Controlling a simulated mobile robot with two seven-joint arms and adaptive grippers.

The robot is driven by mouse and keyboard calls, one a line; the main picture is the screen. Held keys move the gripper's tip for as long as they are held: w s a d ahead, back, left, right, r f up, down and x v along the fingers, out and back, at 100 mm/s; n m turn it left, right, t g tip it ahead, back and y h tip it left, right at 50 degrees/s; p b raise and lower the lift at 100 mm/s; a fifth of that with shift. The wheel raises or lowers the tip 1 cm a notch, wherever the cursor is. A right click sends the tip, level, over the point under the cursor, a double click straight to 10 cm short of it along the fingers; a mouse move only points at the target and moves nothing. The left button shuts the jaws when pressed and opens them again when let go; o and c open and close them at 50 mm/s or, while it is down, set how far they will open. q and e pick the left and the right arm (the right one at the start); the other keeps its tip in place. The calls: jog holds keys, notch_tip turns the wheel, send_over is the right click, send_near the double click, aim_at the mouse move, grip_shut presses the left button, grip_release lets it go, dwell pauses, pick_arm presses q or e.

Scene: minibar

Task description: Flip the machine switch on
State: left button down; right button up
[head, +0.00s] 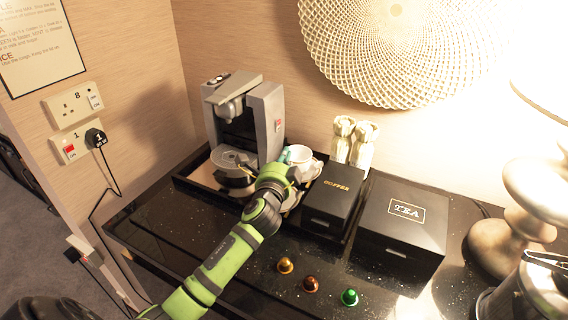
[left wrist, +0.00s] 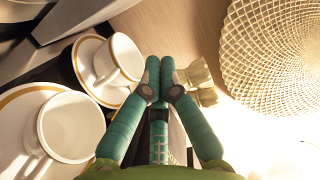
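The grey coffee machine (head: 262,112) stands on a tray at the back left of the black counter. A small red-marked switch (head: 278,126) shows on its right side. My left gripper (head: 284,156) is beside the machine's right front, next to the white cups, with the switch above it in the picture. In the left wrist view its green fingers (left wrist: 160,68) have their tips together, and I see nothing held between them. The machine shows only as a grey edge (left wrist: 75,15) there, and its switch cannot be made out. My right gripper is not in view.
White cups (head: 299,154) on saucers stand close to the gripper; they also show in the left wrist view (left wrist: 72,127). A coffee box (head: 320,222) and tea box (head: 400,250) are at right. Wall sockets (head: 70,149) with a black plug are at left. Three capsules (head: 311,284) lie in front.

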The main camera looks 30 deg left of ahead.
pick_arm(q)
jog(key=shift+s+d+r, duration=0.1)
jog(key=shift+s+d, duration=0.8)
jog(key=shift+s, duration=0.15)
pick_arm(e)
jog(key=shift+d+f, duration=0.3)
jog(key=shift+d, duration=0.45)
